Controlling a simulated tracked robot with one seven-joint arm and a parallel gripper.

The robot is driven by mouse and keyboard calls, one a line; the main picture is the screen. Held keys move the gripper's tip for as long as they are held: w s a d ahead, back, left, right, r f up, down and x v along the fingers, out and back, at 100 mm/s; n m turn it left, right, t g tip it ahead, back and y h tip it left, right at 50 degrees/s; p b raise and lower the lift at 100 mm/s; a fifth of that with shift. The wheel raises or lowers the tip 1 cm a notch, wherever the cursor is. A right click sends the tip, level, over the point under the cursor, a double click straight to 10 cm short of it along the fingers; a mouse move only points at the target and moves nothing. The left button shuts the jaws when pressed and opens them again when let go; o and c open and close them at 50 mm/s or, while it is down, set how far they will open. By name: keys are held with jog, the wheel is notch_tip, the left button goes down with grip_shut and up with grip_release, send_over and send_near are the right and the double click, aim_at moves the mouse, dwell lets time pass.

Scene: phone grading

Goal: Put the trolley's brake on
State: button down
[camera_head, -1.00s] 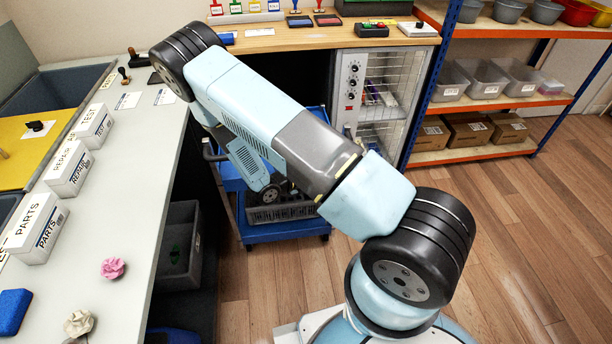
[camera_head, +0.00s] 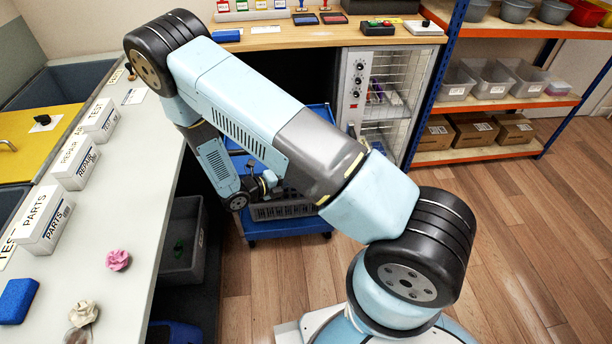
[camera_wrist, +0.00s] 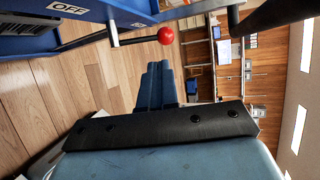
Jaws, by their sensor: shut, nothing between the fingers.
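The blue trolley (camera_head: 290,228) stands on the wood floor beyond my arm, with a grey crate (camera_head: 284,210) on its lower deck. My arm hides much of it. In the wrist view the trolley's blue frame (camera_wrist: 30,40) fills the upper left, with a white OFF label (camera_wrist: 67,8). A brake lever ending in a red knob (camera_wrist: 166,35) sticks out from it. My gripper (camera_wrist: 158,66) is shut and empty. Its fingertips sit just below the knob in the picture, with a visible gap; I cannot tell the depth between them. The gripper's fingers are not clear in the head view.
A black bar (camera_wrist: 272,22) crosses the wrist view's upper right. A pale workbench (camera_head: 110,215) with white boxes runs along the left, with a grey bin (camera_head: 182,240) below. A glass-fronted cabinet (camera_head: 350,95) and shelving (camera_head: 490,103) stand behind. The floor at right is clear.

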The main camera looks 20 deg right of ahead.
jog(key=shift+v, duration=1.4)
jog(key=shift+f, duration=0.1)
